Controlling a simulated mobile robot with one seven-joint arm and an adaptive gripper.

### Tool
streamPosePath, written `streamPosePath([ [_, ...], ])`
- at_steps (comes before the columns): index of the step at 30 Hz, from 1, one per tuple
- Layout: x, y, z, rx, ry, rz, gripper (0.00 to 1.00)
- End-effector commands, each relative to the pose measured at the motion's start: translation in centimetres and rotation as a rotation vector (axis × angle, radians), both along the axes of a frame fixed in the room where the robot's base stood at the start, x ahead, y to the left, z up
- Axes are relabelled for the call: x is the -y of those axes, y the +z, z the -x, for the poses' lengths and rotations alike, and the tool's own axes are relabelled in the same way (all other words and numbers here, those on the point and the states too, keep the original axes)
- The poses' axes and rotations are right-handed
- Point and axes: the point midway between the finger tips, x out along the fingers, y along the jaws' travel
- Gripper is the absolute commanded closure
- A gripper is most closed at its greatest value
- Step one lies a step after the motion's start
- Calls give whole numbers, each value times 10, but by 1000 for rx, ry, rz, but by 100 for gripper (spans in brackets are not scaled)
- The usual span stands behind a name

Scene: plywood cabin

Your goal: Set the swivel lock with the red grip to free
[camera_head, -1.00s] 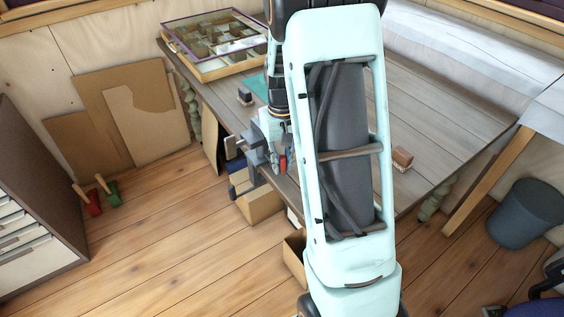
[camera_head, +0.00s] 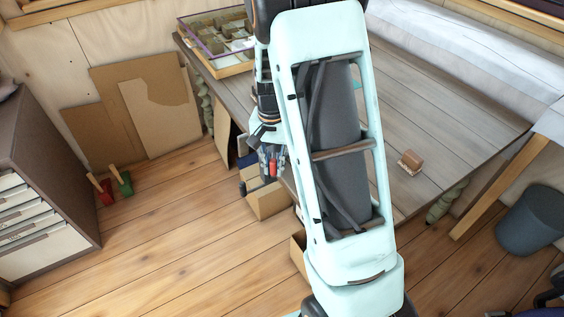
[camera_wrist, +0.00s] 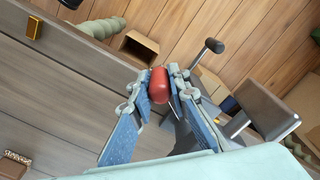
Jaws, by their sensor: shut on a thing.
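The red grip (camera_wrist: 159,85) is a short rounded red cylinder between my two fingertips in the wrist view. My gripper (camera_wrist: 160,88) is shut on it, one blue-grey finger on each side. In the head view my gripper (camera_head: 268,163) is at the table's left edge, with red (camera_head: 272,166) showing there. Grey metal parts of a clamp or vise (camera_wrist: 270,108) lie right of the fingers in the wrist view, with a dark bar handle (camera_wrist: 206,50). The lock's body is mostly hidden behind my fingers, and I cannot read its setting.
The plank table (camera_head: 455,120) carries a framed tray (camera_head: 228,70) at its back left and a small brown block (camera_head: 411,160). Cardboard boxes (camera_head: 268,203) stand below its edge. A drawer cabinet (camera_head: 50,160) stands at left and a grey bin (camera_head: 533,220) at right.

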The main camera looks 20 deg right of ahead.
Motion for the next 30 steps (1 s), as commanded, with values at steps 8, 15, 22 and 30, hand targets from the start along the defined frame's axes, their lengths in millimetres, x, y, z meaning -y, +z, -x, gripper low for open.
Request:
streamPosePath([
  [8,-15,2,-8,4,-156,0,100],
  [15,-20,2,-12,4,-221,-1,100],
  [22,-22,1,-13,4,-234,-1,100],
  [30,-21,1,-13,5,-233,0,81],
])
